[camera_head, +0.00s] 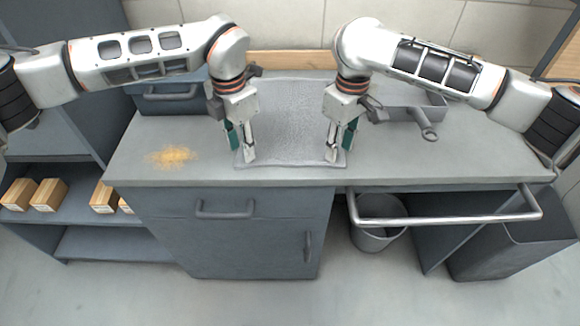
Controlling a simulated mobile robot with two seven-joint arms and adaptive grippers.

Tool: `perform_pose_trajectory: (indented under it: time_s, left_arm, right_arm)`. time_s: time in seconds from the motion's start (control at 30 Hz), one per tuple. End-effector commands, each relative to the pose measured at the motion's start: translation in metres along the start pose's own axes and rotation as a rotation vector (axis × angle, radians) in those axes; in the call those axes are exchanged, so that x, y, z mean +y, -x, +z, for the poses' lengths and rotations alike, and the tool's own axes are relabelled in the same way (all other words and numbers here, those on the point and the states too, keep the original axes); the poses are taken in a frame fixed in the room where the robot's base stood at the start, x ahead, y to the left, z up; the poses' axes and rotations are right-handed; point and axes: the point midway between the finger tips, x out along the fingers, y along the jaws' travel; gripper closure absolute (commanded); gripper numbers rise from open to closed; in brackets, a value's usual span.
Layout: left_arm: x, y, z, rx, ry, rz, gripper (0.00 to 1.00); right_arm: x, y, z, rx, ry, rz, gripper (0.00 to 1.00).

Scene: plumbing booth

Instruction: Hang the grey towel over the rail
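The grey towel (290,122) lies flat on the grey worktop, below and between my two arms. The rail (455,219) is a metal bar on the worktop's front, right of the cabinet, and it is bare. My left gripper (241,153) points down at the towel's near left corner, its fingers a little apart. My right gripper (339,153) points down at the near right corner, its fingers also a little apart. I cannot tell whether the fingertips touch the cloth.
Yellowish crumbs (172,157) lie on the worktop (190,125) at left. A grey tray or sink (415,110) with a metal tool (427,128) is at right. A grey bin (378,234) stands under the rail. Boxes (48,195) sit on a left shelf. The worktop front is clear.

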Motion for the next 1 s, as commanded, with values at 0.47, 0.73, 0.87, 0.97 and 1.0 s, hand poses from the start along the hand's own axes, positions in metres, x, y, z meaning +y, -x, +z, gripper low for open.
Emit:
perform_pose_trajectory:
  time_s: [0.47, 0.73, 0.87, 0.97, 1.0]
  left_arm:
    - [0.0, -0.014, 0.0, -0.001, 0.0, 0.0, 0.68]
    - [-0.001, -0.019, 0.0, 0.001, -0.001, -0.002, 0.68]
    - [-0.001, -0.02, 0.0, 0.001, -0.001, -0.002, 0.68]
    - [-0.001, -0.02, 0.0, 0.001, -0.001, -0.002, 0.68]
    - [-0.001, -0.02, 0.0, 0.001, -0.001, -0.002, 0.68]
  right_arm:
    - [0.0, -0.014, 0.0, 0.001, 0.0, 0.0, 0.68]
    - [0.0, -0.018, 0.0, -0.001, 0.0, -0.001, 0.68]
    - [0.0, -0.018, 0.0, -0.001, 0.0, -0.001, 0.68]
    - [0.0, -0.019, 0.0, -0.002, 0.0, -0.001, 0.68]
    - [0.0, -0.019, 0.0, -0.002, 0.0, -0.001, 0.68]
